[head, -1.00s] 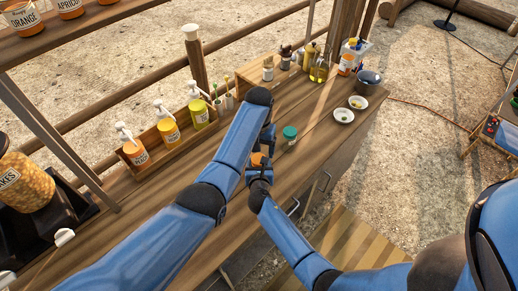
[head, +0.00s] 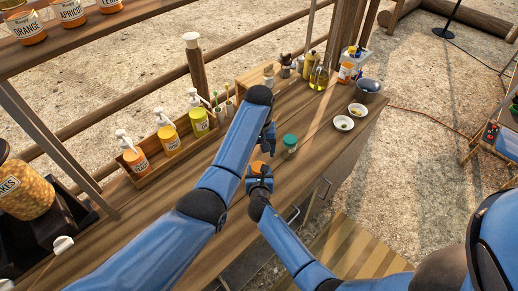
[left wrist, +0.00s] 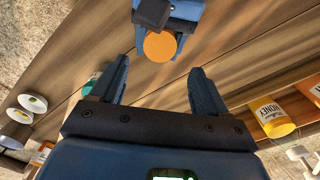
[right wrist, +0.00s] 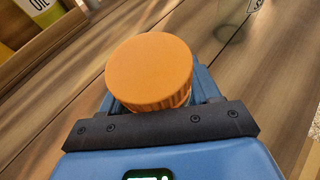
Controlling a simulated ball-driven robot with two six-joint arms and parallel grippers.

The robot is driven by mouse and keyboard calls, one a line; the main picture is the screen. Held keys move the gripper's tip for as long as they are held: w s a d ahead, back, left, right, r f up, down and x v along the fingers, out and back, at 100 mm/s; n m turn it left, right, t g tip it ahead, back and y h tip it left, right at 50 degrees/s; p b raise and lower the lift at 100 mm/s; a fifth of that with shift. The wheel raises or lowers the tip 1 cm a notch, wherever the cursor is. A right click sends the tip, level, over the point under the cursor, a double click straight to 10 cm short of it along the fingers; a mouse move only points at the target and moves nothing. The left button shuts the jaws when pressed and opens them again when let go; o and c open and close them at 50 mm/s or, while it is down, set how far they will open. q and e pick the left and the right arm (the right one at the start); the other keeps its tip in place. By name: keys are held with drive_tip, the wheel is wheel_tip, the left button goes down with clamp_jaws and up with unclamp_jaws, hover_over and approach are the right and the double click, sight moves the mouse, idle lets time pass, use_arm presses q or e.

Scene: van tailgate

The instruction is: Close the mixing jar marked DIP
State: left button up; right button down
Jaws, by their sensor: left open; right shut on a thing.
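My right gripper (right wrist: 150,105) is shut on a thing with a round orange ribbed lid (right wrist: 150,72). Its body below the lid is mostly hidden, and no DIP marking is readable. The orange lid also shows in the head view (head: 257,167), above the right gripper (head: 260,178). My left gripper (left wrist: 160,85) is open and empty. In the left wrist view the orange lid (left wrist: 160,46) appears beyond the gap between its fingers. In the head view the left gripper (head: 268,138) is just beyond the lid, apart from it.
A small teal-lidded jar (head: 289,141) stands right of the grippers. White bowls (head: 343,123) and a dark pot (head: 368,90) are farther right. Pump bottles (head: 168,138) stand in a wooden tray on the left. An oil bottle (head: 319,77) stands at the back.

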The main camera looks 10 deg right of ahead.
sight(259, 167)
use_arm(q)
drive_tip(key=shift+f, duration=3.85)
drive_tip(key=c, duration=1.1)
drive_tip(key=shift+m, duration=1.7)
drive_tip(key=o, duration=1.2)
drive_tip(key=shift+s, duration=0.1)
drive_tip(key=shift+r, duration=2.25)
